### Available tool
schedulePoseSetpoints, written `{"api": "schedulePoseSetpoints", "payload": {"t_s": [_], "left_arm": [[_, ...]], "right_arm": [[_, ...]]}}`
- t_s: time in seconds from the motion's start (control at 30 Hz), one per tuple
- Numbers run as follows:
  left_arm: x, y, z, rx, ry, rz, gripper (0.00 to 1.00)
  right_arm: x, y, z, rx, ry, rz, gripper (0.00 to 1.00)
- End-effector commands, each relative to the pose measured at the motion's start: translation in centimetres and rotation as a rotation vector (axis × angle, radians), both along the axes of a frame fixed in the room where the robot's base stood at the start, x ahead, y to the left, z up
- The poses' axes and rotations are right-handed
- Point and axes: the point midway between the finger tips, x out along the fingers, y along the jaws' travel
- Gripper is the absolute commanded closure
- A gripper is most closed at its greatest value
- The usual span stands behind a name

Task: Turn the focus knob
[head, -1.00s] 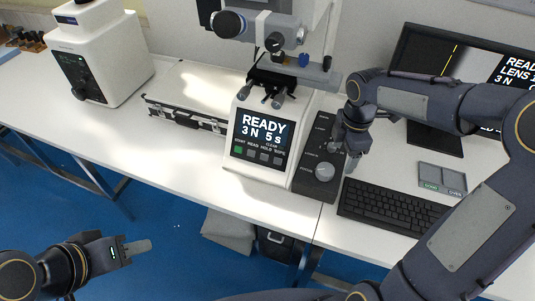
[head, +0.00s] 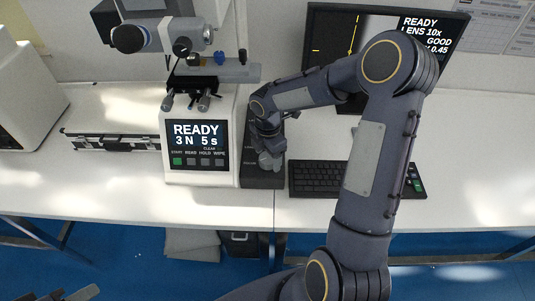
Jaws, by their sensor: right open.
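The hardness tester (head: 228,115) stands on the white bench, its screen (head: 197,134) reading READY, 3 N, 5 s. The dark control box (head: 263,182) sits against its right side. My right gripper (head: 269,162) is over this box, pointing down, with its jaws open. It hides most of the box's top, including the knobs. I cannot tell whether the fingers touch or surround a knob. Only the tips of my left gripper (head: 76,295) show at the bottom left edge, low and away from the bench.
A black keyboard (head: 318,178) lies just right of the control box, partly behind my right arm. A monitor (head: 330,50) stands behind. A silver case (head: 110,128) and a white machine (head: 25,100) are at left. The bench front is clear.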

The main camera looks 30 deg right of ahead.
Motion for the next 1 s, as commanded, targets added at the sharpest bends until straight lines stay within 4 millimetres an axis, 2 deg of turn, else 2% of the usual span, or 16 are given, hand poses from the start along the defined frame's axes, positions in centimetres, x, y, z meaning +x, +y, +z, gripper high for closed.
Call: {"api": "schedulePoseSetpoints", "payload": {"t_s": [0.07,0.4,0.73,1.0], "left_arm": [[0.0,0.0,0.0,0.0,0.0,0.0,0.64],[0.0,0.0,0.0,0.0,0.0,0.0,0.64],[0.0,0.0,-0.4,0.0,0.0,0.0,0.64],[0.0,0.0,-1.4,0.0,0.0,0.0,0.64]], "right_arm": [[0.0,0.0,0.0,0.0,0.0,0.0,0.3],[0.0,0.0,0.0,0.0,0.001,0.0,0.74],[0.0,0.0,0.0,-0.001,0.0,-0.044,0.75],[0.0,0.0,-0.1,-0.001,0.0,-0.218,0.75]]}}
